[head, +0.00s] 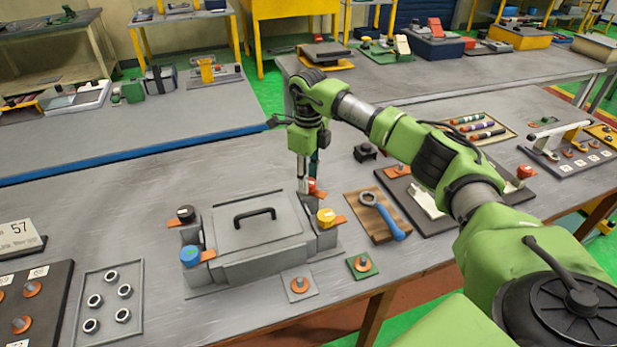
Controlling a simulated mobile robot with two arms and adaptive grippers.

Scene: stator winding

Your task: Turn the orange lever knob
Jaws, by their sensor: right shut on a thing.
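A grey box (255,228) with a black handle on its lid stands on the table, with coloured knobs at its corners. The knob at its back right corner (312,184) looks red-orange, with an orange lever tab (320,194) beside it. My right gripper (306,186) points straight down over this knob and is shut on it; the fingers partly hide it. The other corner knobs are black (186,214), blue (190,256) and yellow (326,217), each with an orange tab. My left gripper is out of view.
A blue ring-ended wrench (384,215) lies on a wooden board right of the box. Small plates with orange discs (299,285) lie in front. A tray of metal rings (108,303) is at front left.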

